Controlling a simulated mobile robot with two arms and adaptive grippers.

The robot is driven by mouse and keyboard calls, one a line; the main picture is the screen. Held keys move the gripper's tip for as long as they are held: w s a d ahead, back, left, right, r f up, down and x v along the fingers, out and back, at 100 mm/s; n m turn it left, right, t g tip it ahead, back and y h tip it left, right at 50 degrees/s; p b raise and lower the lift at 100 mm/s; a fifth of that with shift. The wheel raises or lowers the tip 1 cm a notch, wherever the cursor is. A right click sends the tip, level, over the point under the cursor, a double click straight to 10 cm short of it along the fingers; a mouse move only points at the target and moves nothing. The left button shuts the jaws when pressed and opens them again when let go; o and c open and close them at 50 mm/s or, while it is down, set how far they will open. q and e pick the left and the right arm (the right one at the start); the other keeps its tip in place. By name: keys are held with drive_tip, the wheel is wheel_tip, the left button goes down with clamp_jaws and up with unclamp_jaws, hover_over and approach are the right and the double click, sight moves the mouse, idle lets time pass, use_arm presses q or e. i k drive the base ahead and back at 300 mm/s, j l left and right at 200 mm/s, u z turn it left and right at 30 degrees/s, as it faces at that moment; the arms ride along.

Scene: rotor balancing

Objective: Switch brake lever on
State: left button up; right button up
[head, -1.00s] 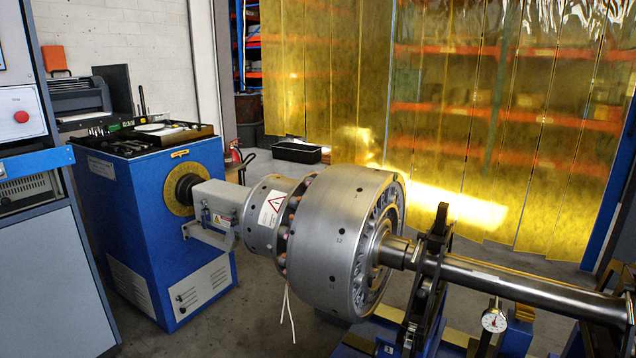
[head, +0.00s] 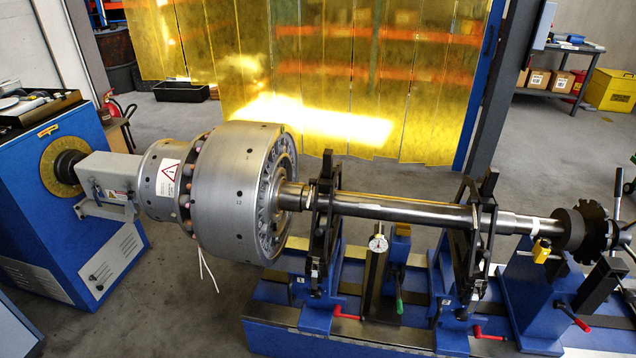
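Several small levers show on the blue machine bed (head: 270,335) in the head view. A red-handled lever (head: 346,315) is below the left bearing stand, and another red one (head: 488,334) is below the right stand. A third red-tipped lever (head: 576,320) points down on the right pedestal. A small green handle (head: 399,306) stands between the stands. A dark lever with a round knob (head: 618,190) rises upright at the right edge. I cannot tell which of these is the brake lever. Neither of my grippers is in view.
A large steel rotor (head: 240,195) and its long shaft (head: 400,208) span the bed from the blue drive box (head: 45,230). A yellow strip curtain (head: 340,70) hangs behind. A workbench (head: 560,95) stands at the back right. Grey floor behind the shaft is clear.

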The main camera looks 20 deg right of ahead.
sight(559, 305)
drive_tip(key=z, duration=2.35)
